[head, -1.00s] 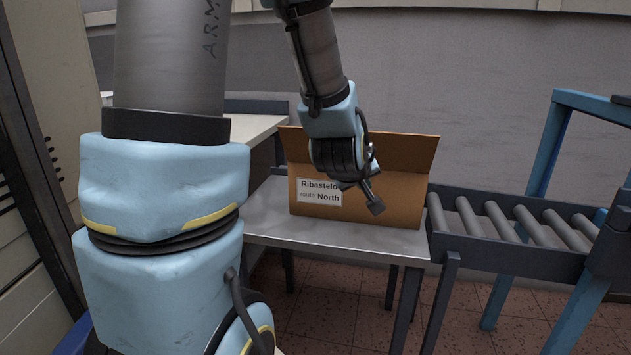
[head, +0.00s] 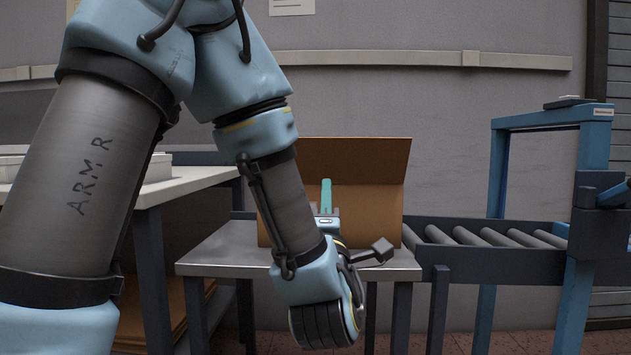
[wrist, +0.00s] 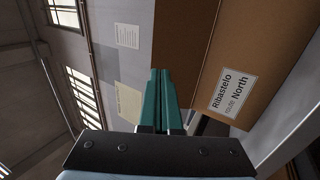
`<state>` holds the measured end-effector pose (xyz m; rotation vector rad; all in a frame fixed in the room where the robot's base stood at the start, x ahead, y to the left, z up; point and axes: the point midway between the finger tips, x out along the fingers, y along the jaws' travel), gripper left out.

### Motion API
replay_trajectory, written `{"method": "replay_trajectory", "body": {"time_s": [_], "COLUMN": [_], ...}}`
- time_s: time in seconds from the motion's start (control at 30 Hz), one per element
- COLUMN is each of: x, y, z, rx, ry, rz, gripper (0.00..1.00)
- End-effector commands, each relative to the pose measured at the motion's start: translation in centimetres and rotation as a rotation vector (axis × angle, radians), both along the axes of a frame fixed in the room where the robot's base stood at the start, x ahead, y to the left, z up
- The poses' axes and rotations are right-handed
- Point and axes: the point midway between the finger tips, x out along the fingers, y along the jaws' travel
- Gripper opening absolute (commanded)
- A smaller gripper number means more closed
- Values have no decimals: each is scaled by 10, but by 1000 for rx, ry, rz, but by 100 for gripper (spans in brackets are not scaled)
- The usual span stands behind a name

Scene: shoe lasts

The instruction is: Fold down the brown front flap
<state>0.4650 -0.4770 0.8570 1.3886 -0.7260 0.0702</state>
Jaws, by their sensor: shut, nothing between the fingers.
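The cardboard box (head: 382,212) stands on a grey metal table. Its brown front flap (head: 355,160) stands up above the labelled front face and looks slightly tilted. In the wrist view the flap (wrist: 185,38) is the darker panel left of the label (wrist: 233,92), with the fold line between them. My gripper (head: 326,183) is in front of the box, its teal fingers pointing up, below the flap's top edge in the head view. In the wrist view the fingers (wrist: 160,72) are together, empty, and overlap the flap's outer edge. I cannot tell whether they touch it. My wrist hides the box's lower left.
The metal table (head: 225,248) has bare room left of the box. A roller conveyor (head: 490,238) with a blue frame (head: 500,180) stands to the right. A white-topped bench (head: 185,182) is at the left. A grey wall is behind.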

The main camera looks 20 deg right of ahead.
Motion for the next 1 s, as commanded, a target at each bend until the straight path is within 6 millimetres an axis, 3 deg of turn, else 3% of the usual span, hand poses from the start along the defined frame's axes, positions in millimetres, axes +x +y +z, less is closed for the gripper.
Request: {"method": "replay_trajectory", "body": {"time_s": [0.4,0.8,1.0], "x": [19,82,102], "y": [-9,-37,-47], "z": [18,55,66], "rx": [6,2,4], "ry": [2,-2,-1], "rz": [2,3,2], "gripper": [0,0,0]}}
